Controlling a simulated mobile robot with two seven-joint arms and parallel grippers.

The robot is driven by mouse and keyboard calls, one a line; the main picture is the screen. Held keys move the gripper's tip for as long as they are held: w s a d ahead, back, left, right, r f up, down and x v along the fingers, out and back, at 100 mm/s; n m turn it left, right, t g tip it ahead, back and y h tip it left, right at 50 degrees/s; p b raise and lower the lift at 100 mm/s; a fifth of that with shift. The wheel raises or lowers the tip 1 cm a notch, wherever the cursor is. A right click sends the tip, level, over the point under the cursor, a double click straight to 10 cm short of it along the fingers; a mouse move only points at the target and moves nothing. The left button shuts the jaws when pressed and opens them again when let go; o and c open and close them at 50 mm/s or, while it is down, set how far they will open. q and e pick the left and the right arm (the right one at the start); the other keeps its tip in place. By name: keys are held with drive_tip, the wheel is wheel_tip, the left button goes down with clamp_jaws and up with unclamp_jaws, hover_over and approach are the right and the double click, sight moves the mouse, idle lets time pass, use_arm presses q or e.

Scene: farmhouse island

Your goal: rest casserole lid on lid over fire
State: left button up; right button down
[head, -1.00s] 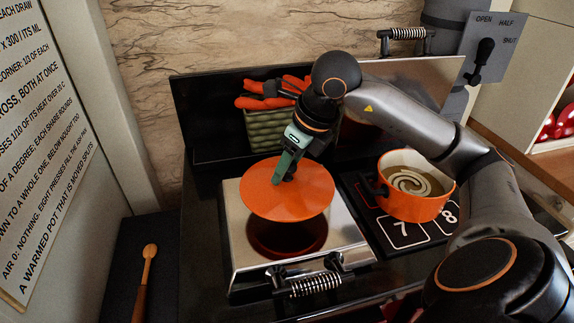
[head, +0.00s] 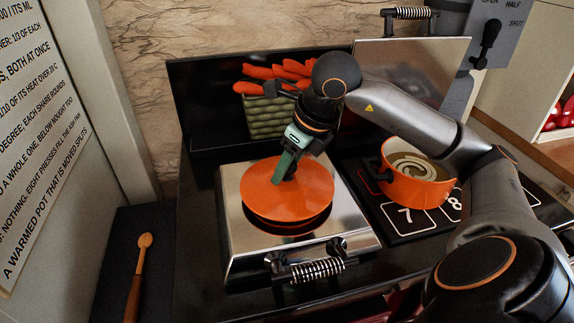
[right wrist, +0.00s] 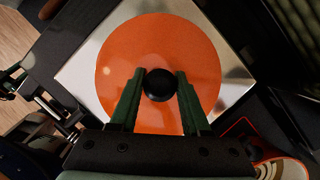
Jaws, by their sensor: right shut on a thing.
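The orange round casserole lid (head: 265,196) is level, low over the left steel lid (head: 240,245), which is shut flat on the range and has a coiled handle (head: 317,269) in front. A dark round patch shows under the near rim of the orange lid; whether the two touch is hard to tell. My right gripper (head: 285,175) is shut on the casserole lid's black knob, which shows between its fingers in the right wrist view (right wrist: 160,85). The open orange casserole (head: 412,188), with pale swirled contents, stands to the right. My left gripper is out of view.
A second steel lid (head: 425,62) stands raised behind the casserole. A green basket (head: 266,120) of orange-red items is at the back. A dark mat (head: 407,222) marked 7 and 8 lies under the casserole. A wooden spoon (head: 139,268) lies at lower left.

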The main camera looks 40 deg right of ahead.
drive_tip(key=shift+f+b, duration=0.55)
drive_tip(key=shift+b, duration=0.05)
drive_tip(key=shift+c, duration=1.4)
unclamp_jaws()
wheel_tip(320, 180, up, 6)
drive_tip(key=p, duration=0.5)
